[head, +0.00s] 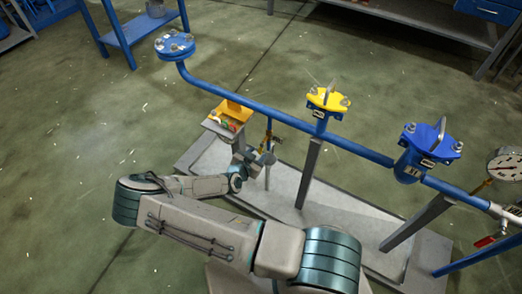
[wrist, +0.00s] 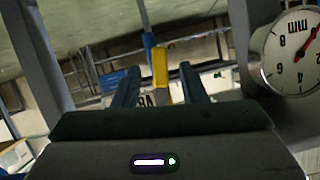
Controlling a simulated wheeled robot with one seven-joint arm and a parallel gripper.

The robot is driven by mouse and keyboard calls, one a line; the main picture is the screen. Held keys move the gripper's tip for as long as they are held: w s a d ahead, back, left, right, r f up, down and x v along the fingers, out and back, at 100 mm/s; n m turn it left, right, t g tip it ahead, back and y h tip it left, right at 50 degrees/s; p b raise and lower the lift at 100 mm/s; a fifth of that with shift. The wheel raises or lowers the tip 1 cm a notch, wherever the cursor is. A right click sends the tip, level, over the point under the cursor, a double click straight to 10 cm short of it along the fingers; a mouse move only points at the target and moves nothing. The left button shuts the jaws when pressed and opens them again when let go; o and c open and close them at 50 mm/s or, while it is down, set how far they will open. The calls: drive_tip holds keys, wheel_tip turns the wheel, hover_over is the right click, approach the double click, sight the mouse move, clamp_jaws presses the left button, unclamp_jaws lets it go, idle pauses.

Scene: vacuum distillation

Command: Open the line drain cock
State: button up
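The drain cock hangs below the blue pipe (head: 290,121), left of the yellow-topped valve (head: 326,100). Its yellow handle (head: 267,138) points down in the head view. In the wrist view a yellow handle (wrist: 160,68) stands upright between my fingers, below a blue pipe stub (wrist: 149,42). My gripper (head: 262,158) is just below the cock, over the grey base plate. In the wrist view my gripper (wrist: 157,82) is open, with gaps visible on both sides of the handle. Whether a finger touches it I cannot tell. A small lettered tag (wrist: 147,99) shows beneath the handle.
A blue-topped valve (head: 430,145), a dial gauge (head: 507,166) and a red handle (head: 484,243) are to the right. A dial gauge (wrist: 293,50) fills the wrist view's right edge. Grey posts stand nearby.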

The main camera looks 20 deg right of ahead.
drive_tip(key=p+v, duration=0.1)
drive_tip(key=v, duration=0.8)
drive_tip(key=shift+s+r, duration=0.2)
drive_tip(key=shift+s, duration=0.1)
